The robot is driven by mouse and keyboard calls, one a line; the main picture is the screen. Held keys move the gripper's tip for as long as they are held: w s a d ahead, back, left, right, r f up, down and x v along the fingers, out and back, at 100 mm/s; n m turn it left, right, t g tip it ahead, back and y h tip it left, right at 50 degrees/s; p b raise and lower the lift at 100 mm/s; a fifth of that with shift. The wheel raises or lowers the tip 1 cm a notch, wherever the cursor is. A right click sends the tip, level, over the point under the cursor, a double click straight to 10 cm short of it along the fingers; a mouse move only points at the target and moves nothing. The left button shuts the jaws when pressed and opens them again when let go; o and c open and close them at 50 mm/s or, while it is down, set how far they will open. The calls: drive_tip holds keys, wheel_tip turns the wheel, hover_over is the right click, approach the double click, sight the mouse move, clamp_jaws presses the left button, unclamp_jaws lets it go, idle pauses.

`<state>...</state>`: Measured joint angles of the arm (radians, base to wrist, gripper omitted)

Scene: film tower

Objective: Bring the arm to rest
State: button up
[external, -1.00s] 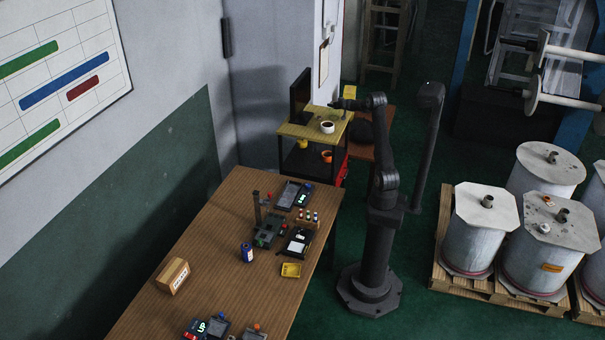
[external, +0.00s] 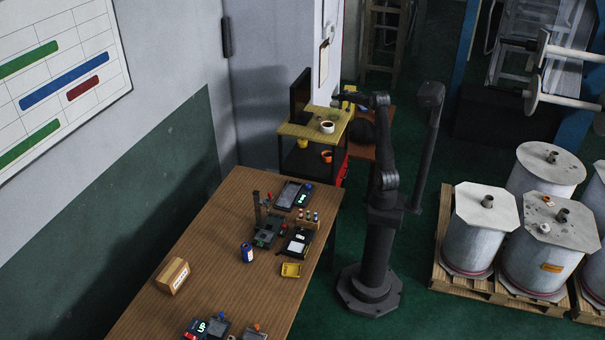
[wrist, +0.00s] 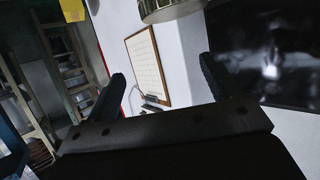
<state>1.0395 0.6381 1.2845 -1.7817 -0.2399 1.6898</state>
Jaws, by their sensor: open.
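My arm stands on its dark base at the right of the table, with its elbow raised high. My gripper (external: 338,101) is level with the yellow-green top of the small stand and appears close to it; the height above it is hard to judge. In the wrist view the two fingers of my gripper (wrist: 163,84) are spread apart, with nothing between them but wall and a framed sheet (wrist: 147,66) beyond.
The stand (external: 306,130) carries a dark monitor (external: 300,97) and a white cup (external: 327,127). The monitor also fills the right of the wrist view (wrist: 270,50). The wooden table (external: 215,240) holds devices and a small box (external: 172,275). Large drums (external: 487,230) stand on pallets at right.

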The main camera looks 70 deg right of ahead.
drive_tip(key=s+r, duration=0.5)
drive_tip(key=s, duration=0.3)
drive_tip(key=w+a+f+n+t+y, duration=0.1)
drive_tip(key=w+a+f+n+y, duration=0.1)
drive_tip(key=w+a, duration=1)
drive_tip(key=w+a+f+n+t+y, duration=0.2)
drive_tip(key=w+a+f+n+y, duration=0.1)
drive_tip(key=w+a, duration=0.9)
drive_tip(key=a+f, duration=0.1)
drive_tip(key=a, duration=0.1)
drive_tip(key=shift+a, duration=0.35)
drive_tip(key=shift+w, duration=0.1)
